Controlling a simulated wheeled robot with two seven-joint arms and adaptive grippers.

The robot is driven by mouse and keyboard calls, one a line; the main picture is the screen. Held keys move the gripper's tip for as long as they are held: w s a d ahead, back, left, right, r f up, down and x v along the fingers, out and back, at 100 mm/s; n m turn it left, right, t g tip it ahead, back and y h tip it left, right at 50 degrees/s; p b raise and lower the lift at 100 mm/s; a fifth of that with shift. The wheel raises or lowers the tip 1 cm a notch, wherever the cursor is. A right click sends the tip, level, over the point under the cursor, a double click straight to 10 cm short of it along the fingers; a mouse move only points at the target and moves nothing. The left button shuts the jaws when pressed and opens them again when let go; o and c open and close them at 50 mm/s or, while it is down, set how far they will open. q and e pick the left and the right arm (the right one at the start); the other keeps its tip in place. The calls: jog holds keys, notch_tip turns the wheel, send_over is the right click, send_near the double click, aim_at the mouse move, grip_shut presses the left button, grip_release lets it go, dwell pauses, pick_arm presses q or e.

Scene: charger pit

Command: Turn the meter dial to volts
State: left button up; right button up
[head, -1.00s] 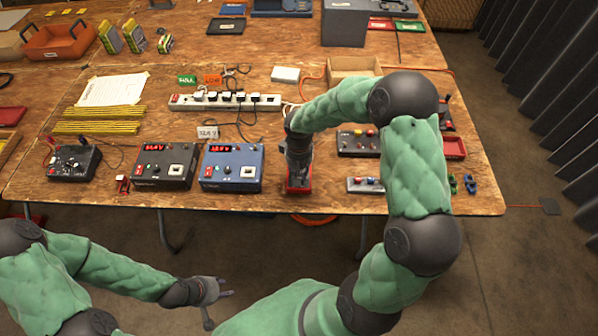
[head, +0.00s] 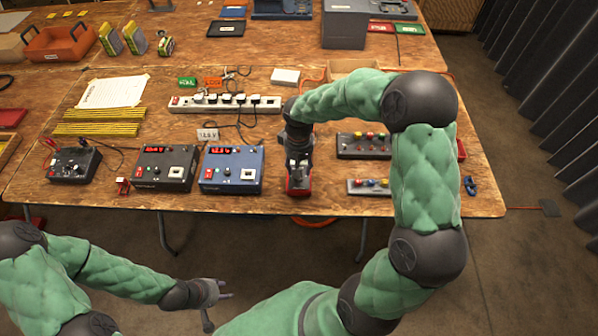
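A small red-edged device (head: 289,192), which looks like the meter, lies at the table's front edge, right of the blue charger box. My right gripper (head: 298,176) points down directly over it and hides most of its face, including any dial. I cannot tell whether its fingers touch the device or are open or shut. My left gripper (head: 219,303) hangs in front of the table, below its edge, with its fingers spread and empty.
The blue charger box (head: 231,170) and black charger box (head: 165,168) stand to the left with lit red displays. A power strip (head: 225,104) lies behind. Button panels (head: 363,146) sit right, partly behind my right arm.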

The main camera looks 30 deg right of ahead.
notch_tip(320, 180, up, 7)
dwell(0.3)
jog(key=shift+f, duration=0.1)
dwell(0.4)
